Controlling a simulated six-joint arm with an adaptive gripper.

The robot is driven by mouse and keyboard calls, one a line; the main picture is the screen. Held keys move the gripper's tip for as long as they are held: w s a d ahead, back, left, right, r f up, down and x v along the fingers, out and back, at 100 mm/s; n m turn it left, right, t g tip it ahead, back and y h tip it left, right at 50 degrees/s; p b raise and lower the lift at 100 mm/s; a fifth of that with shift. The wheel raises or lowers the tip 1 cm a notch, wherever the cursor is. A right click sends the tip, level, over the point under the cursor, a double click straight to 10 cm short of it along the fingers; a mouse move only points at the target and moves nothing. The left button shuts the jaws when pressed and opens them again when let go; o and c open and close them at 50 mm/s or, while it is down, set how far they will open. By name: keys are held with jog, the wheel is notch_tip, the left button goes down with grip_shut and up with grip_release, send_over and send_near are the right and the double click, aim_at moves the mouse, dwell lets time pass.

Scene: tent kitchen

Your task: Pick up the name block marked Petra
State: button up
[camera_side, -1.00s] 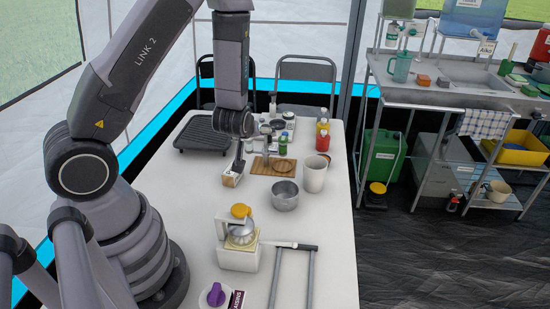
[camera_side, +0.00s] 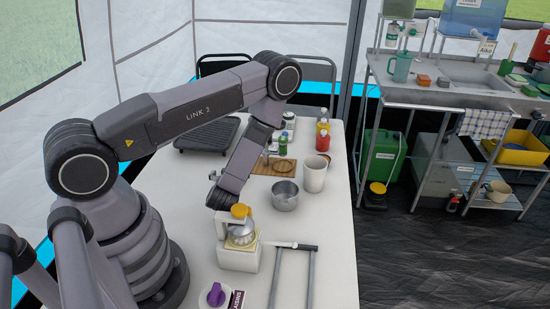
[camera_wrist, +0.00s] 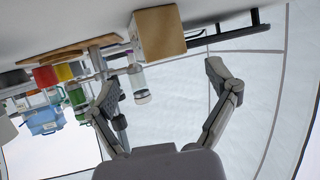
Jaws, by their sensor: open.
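In the wrist view, which looks tilted and upside down, a wooden block (camera_wrist: 165,33) with a paler left side hangs from the inverted white tabletop. No name can be read on it, so I cannot tell whether it is marked Petra. My gripper (camera_wrist: 162,80) is open and empty, its two fingers spread wide. The block lies beyond the fingertips, above the gap between them in the picture, and appears apart from both. In the side view my forearm and wrist cover the spot where a small block stood on the table, and my fingers are mostly hidden.
A metal bowl (camera_side: 285,196), white cup (camera_side: 314,174), brown board (camera_side: 283,167) and several bottles stand right of my wrist. A white device with an orange top (camera_side: 240,258) stands close in front. A dark griddle (camera_side: 190,137) lies behind.

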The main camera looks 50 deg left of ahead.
jog(key=shift+x, duration=1.5)
jog(key=c, duration=1.5)
